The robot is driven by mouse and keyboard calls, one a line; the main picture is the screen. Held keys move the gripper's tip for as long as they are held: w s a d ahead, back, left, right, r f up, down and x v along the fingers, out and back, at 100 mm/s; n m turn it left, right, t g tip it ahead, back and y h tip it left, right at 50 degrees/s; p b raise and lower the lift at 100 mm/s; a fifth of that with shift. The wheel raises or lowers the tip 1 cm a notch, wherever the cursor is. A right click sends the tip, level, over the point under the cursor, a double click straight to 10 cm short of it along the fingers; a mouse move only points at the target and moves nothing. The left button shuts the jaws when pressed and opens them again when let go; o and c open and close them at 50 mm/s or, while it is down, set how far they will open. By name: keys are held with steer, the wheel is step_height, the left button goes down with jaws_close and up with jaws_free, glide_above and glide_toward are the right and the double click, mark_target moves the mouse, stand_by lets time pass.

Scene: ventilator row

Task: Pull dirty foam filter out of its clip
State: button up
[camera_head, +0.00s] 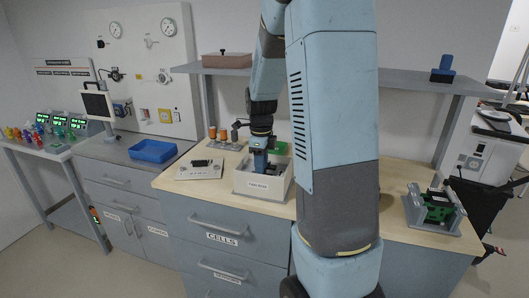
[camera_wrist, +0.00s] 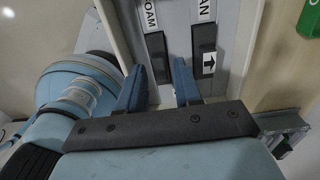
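My gripper (camera_head: 261,160) points down into a white open box (camera_head: 262,188) on the wooden worktop, with a label on its front too small to read surely. In the wrist view its two blue fingers (camera_wrist: 157,66) stand apart. A dark upright strip (camera_wrist: 157,55) under a label ending "OAM" shows between the fingertips. A second dark strip (camera_wrist: 203,48), under a label ending "AN" and beside an arrow mark, lies right of the right finger. I cannot tell whether the strips are foam or empty slots. The dirty foam filter and its clip cannot be made out for sure.
A white panel (camera_head: 200,169) with dark parts lies left of the box. A blue tray (camera_head: 152,151) sits on the grey counter. A green device in a grey frame (camera_head: 436,207) stands at the right of the worktop. A shelf (camera_head: 415,80) runs above. My arm hides the worktop's middle.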

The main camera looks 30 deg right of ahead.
steer(key=shift+f, duration=0.75)
jaws_close()
steer(key=shift+c, duration=1.7)
jaws_free()
jaws_close()
steer(key=shift+r, duration=0.1)
steer(key=shift+r, duration=3.9)
